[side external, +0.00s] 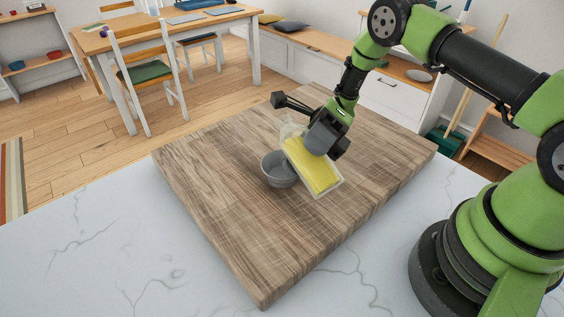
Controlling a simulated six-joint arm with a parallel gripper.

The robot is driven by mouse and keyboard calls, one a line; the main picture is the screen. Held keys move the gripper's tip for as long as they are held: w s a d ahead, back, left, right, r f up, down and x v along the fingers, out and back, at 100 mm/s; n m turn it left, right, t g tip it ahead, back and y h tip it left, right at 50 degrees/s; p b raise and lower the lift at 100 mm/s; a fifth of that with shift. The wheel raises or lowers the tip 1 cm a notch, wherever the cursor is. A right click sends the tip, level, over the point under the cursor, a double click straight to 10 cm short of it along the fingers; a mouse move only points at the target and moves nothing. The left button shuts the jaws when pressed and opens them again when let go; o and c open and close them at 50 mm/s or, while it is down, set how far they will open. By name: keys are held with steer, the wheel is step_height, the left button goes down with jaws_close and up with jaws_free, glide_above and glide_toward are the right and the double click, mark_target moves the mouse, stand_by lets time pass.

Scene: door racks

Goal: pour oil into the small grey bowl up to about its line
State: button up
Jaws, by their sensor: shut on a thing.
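The small grey bowl (275,174) stands upright on the wooden board, left of my gripper. Its inside is partly hidden, so I cannot tell its oil level or see its line. My gripper (316,142) is shut on a clear bottle of yellow oil (318,172). The bottle is tilted, with its neck up and to the left and its base down to the right. It is close beside the bowl in the picture and covers part of its right side. I see no stream of oil. I cannot tell whether the bottle touches the board.
The wooden board (230,235) lies on a white marble counter (110,255). The board's front and left parts are clear. A table (165,35) and chairs stand far behind at the left, and a white cabinet (395,95) stands behind my arm.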

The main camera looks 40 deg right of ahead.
steer(key=shift+s+r+m+y, duration=0.1)
steer(key=shift+r+m+y, duration=0.25)
steer(key=shift+m, duration=0.25)
stand_by(1.1)
steer(key=shift+s+f+m+y, duration=0.25)
steer(key=shift+m+y, duration=0.2)
steer(key=shift+m, duration=0.45)
stand_by(1.5)
steer(key=shift+w+r+m, duration=0.1)
steer(key=shift+r+m, duration=0.2)
steer(key=shift+m, duration=0.3)
stand_by(1.6)
